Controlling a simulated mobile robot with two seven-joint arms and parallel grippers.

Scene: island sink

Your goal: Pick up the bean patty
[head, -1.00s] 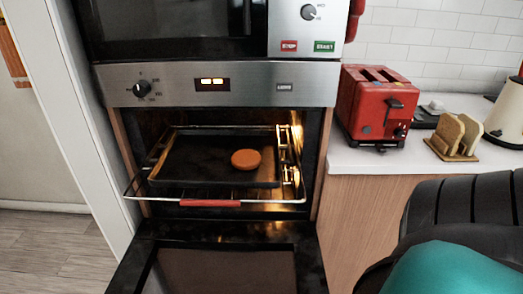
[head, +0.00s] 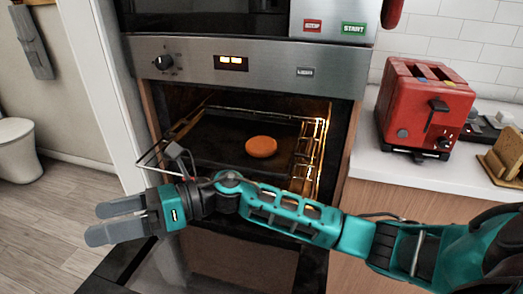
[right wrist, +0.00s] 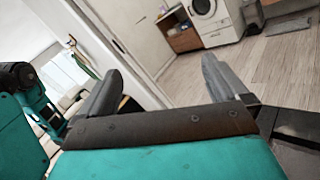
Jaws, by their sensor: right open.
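The bean patty (head: 261,147) is a round orange-brown disc lying on a dark baking tray (head: 215,128) inside the lit, open oven. My right arm reaches across in front of the oven from the right. My right gripper (head: 113,220) is open and empty, left of the oven opening and well apart from the patty, with its fingers pointing left. In the right wrist view its two fingers (right wrist: 158,85) are spread with nothing between them, and the patty is not seen there. My left gripper is not in view.
The oven door (head: 215,262) hangs open below the arm. The wire rack (head: 310,150) is pulled partly out. A red toaster (head: 425,108) and a toast holder (head: 505,155) stand on the right counter. Open floor (head: 50,225) lies at left.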

